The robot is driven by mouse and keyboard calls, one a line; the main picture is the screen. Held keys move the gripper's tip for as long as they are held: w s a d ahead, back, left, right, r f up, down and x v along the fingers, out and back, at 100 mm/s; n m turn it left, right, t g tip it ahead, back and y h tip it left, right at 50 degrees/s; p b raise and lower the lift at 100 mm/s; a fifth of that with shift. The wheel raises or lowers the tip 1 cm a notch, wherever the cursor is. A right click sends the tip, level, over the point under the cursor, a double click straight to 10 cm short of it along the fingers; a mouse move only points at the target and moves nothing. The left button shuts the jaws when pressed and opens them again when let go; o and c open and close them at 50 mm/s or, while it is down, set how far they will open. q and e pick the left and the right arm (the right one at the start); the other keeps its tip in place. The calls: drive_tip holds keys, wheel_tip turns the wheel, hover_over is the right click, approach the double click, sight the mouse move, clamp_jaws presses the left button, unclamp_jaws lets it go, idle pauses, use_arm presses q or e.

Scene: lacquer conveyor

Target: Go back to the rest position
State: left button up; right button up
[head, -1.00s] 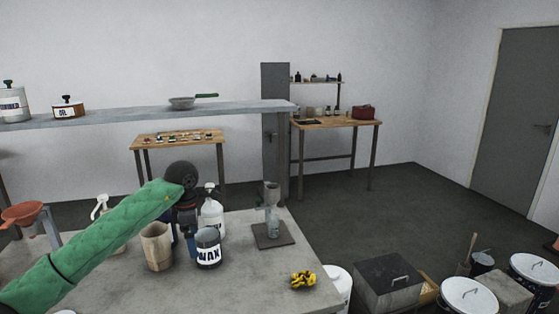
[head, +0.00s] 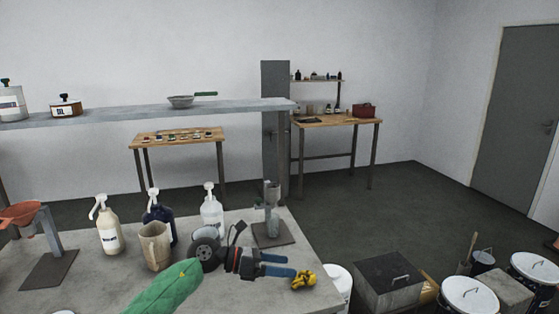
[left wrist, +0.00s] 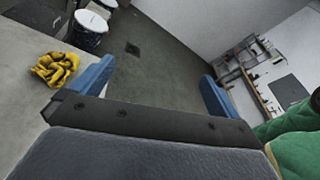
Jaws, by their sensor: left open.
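My left gripper (head: 290,265) reaches right over the front of the grey workbench (head: 90,285), with its blue fingers pointing right. The fingers are apart and nothing is between them, as the left wrist view (left wrist: 155,85) also shows. A crumpled yellow cloth or glove (head: 303,280) lies by the bench's right edge, close to the fingertips in the head view. In the left wrist view the yellow thing (left wrist: 55,69) lies outside the left finger. My right gripper is not in view.
Three pump bottles (head: 108,228) and a beige jug (head: 154,248) stand behind my left arm. A funnel stand (head: 20,213) is at the left and a small grey stand (head: 272,230) at the right. Bins and a metal box (head: 397,280) stand on the floor right of the bench.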

use_arm(q)
drive_tip(key=s+a+r+n+t+h, duration=0.1)
drive_tip(key=a+r+n+t, duration=0.1)
drive_tip(key=n+t, duration=0.6)
drive_tip(key=s+a+r+n+t+h, duration=0.1)
drive_tip(key=a+r+n+t, duration=0.1)
drive_tip(key=n+t, duration=0.65)
drive_tip(key=s+a+f+n+y, duration=0.4)
drive_tip(key=a+f+n+y, duration=0.9)
drive_tip(key=n+y, duration=0.65)
drive_tip(key=s+a+f+n+g, duration=0.2)
drive_tip(key=s+f+n+g, duration=0.15)
drive_tip(key=s+f, duration=0.25)
drive_tip(key=s+a+f+n+g, duration=0.3)
drive_tip(key=s+f+n, duration=0.1)
drive_tip(key=s+f, duration=0.25)
drive_tip(key=s+f+n+g+h, duration=0.1)
drive_tip(key=s+f+g, duration=0.3)
drive_tip(key=s, duration=0.5)
drive_tip(key=s+f+n+g+h, duration=0.1)
drive_tip(key=s+f+n+g, duration=0.15)
drive_tip(key=s, duration=0.55)
drive_tip(key=s+d+f+g, duration=0.1)
drive_tip(key=s+d+f, duration=0.1)
drive_tip(key=f, duration=1.6)
drive_tip(key=s+d+f+g, duration=0.2)
drive_tip(key=f, duration=1.7)
drive_tip(key=shift+s+d+m, duration=0.15)
drive_tip(key=shift+m, duration=0.25)
